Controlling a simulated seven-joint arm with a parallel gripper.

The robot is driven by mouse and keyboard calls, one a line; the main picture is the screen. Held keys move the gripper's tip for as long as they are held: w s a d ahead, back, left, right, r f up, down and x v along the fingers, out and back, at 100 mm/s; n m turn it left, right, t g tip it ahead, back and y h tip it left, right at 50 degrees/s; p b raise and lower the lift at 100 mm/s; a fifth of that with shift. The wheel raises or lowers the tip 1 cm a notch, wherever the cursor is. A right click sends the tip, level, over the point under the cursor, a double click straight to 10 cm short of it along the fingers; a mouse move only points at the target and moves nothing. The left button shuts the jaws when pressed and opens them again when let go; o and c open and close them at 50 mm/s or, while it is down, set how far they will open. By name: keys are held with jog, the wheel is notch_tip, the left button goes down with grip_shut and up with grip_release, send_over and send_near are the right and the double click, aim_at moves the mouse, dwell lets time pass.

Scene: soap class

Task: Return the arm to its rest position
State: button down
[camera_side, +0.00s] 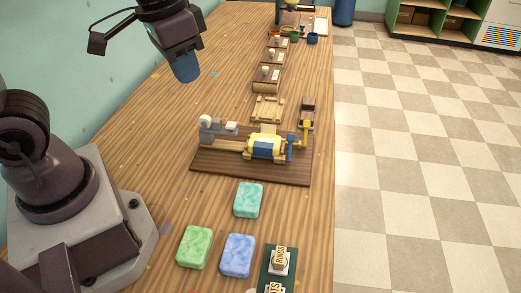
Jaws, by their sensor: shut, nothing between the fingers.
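My gripper (186,69) hangs in the air at the upper left of the side view, above the wooden table and clear of everything on it. Its blue fingertips are together with nothing between them. My arm comes in from the top of the picture, and my base stands at the lower left.
A dark board (213,168) holds a device with a yellow block (264,146). Green (194,247), blue (238,256) and teal (248,200) soaps lie in front, near a stamp stand (279,262). Small wooden trays (267,108) line the table's right edge. The table's left middle is bare.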

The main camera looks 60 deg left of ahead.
jog(key=s+a+r+t, duration=0.1)
jog(key=s+r+t, duration=0.2)
jog(key=s+r, duration=0.2)
jog(key=shift+s, duration=0.2)
